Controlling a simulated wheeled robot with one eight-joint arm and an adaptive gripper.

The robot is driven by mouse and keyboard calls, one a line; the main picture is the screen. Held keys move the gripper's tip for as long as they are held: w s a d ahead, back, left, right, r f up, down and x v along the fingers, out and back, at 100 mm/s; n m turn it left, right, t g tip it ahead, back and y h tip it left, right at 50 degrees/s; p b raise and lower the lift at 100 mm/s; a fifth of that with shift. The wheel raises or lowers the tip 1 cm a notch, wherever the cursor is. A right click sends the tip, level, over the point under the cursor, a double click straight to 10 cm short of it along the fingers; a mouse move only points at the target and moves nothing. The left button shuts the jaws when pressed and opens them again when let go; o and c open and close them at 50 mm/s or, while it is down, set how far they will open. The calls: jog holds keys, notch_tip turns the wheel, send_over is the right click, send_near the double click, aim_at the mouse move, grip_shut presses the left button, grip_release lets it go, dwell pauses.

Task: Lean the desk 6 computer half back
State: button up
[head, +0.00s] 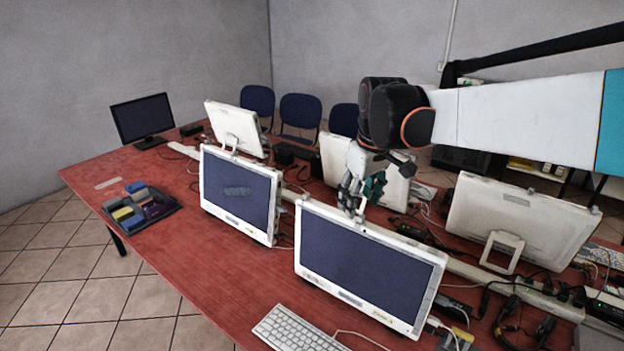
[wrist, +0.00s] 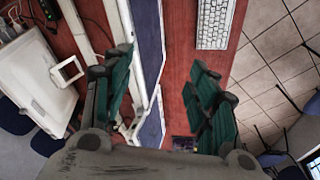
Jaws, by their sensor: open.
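No desk numbers are legible, so I cannot confirm which computer is desk 6's. The white all-in-one computer (head: 365,263) at the front centre stands upright on the red table, its dark screen facing the front. My gripper (head: 360,204) hangs over its top edge, near the top left corner, with the fingers pointing down. In the wrist view, the teal-padded fingers (wrist: 160,72) are spread wide, and the computer (wrist: 150,40) shows nearly edge-on in the gap between them. I see no clear contact. Its stand is hidden in the head view.
Another white computer (head: 238,194) stands close on the left. A white computer (head: 520,222) shows its back at the right. A keyboard (head: 297,331) lies in front. Cables and a headset (head: 523,322) clutter the right. The red table (head: 190,262) is clear at the front left.

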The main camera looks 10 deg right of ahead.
jog(key=w+n+g+p, duration=0.1)
jog(key=w+n+p, duration=0.1)
jog(key=w+p, duration=0.35)
jog(key=n+g+p, duration=0.2)
send_near(342, 213)
jog(key=f, duration=0.3)
jog(key=f+b, duration=0.1)
jog(key=f, duration=0.7)
jog(key=shift+s+a+b, duration=0.1)
jog(key=shift+s+b, duration=0.3)
jog(key=shift+c, duration=0.5)
